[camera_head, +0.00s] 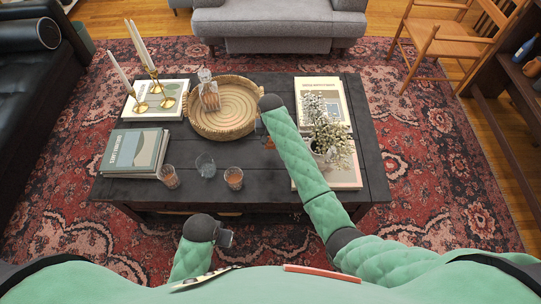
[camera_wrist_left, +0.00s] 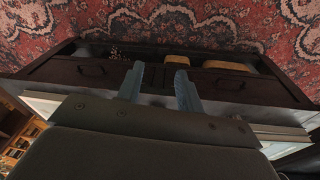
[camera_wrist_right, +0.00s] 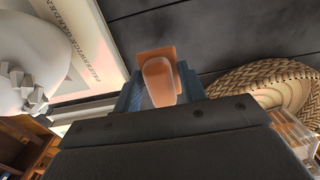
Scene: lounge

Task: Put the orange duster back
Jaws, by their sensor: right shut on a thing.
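My right gripper (camera_wrist_right: 160,84) is shut on an orange thing, which I take to be the orange duster (camera_wrist_right: 157,54). In the right wrist view it shows as an orange block with a paler rounded part in front, between the fingers. In the head view the right arm reaches over the middle of the dark coffee table (camera_head: 212,140). Only a bit of orange shows beside its end, and the forearm hides most of the gripper. My left gripper (camera_wrist_left: 158,84) is open and empty, low in front of the table's near side; its end also shows in the head view (camera_head: 225,238).
A woven tray (camera_head: 248,126) with a decanter (camera_head: 208,92) lies left of the right arm. Glasses (camera_head: 233,179), books (camera_head: 136,150), candlesticks (camera_head: 152,85) and a flower vase (camera_head: 330,145) crowd the table. A grey sofa (camera_head: 280,25) stands behind.

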